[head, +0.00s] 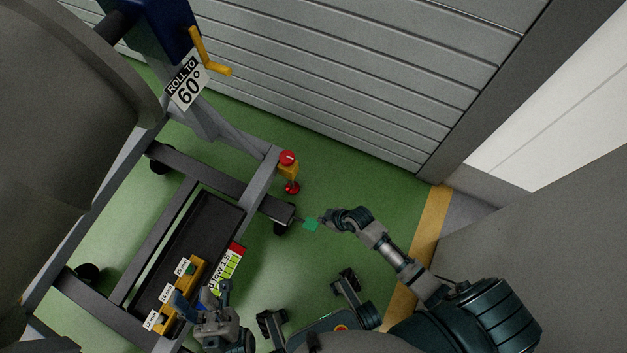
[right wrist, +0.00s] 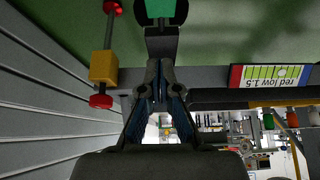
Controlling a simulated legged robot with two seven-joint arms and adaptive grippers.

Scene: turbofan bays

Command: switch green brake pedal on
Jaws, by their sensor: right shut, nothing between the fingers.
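The green brake pedal (head: 311,224) sticks out from the lower corner of the cart frame, just above the floor beside a dark caster. It also shows at the top of the right wrist view (right wrist: 165,10), on a dark arm. I cannot tell whether it is up or down. My right gripper (head: 330,217) is shut and empty close to the pedal's right side in the head view. In the right wrist view its fingertips (right wrist: 160,68) point toward the pedal; contact is unclear. My left gripper (head: 206,292) appears open over the cart's tray, its blue pads spread.
A yellow and red post (head: 289,168) stands beside the pedal. The cart (head: 262,180) holds a black tray with a yellow labelled block (head: 178,295) and a striped label (head: 228,268). A grey slatted wall (head: 350,80) lies beyond.

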